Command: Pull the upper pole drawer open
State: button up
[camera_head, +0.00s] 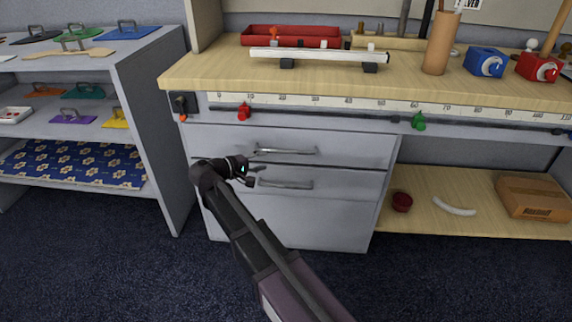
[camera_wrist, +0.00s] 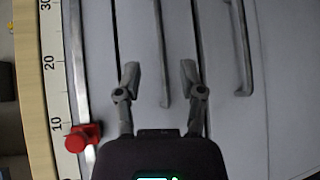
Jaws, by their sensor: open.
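The upper drawer (camera_head: 350,148) is a grey front in the cabinet under the wooden worktop, and it looks shut. Its bar handle (camera_head: 287,151) is grey metal and runs level. The handle also shows in the wrist view (camera_wrist: 165,75), lying between the two fingers as pictured. My gripper (camera_head: 256,168) is open near the left end of the handle. In the wrist view my gripper (camera_wrist: 160,76) has its fingers spread to either side of the handle. I cannot tell whether they touch it or how far off they are.
The lower drawer's handle (camera_head: 286,184) is just below; it also shows in the wrist view (camera_wrist: 241,60). A ruler rail (camera_head: 330,102) with a red slider (camera_head: 244,112) and a green slider (camera_head: 418,121) runs above. An open shelf (camera_head: 150,110) stands left.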

aim_at(283, 152)
jog(key=a, duration=0.1)
jog(key=a+f+t+b, duration=0.1)
jog(key=a, duration=0.1)
jog(key=shift+a+n, duration=0.1)
jog(key=shift+n, duration=0.2)
jog(key=b+x, duration=0.2)
jog(key=x, duration=1.1)
jog(key=shift+w+d, duration=0.2)
jog(key=shift+d, duration=0.1)
jog(key=shift+c, duration=0.2)
grip_shut()
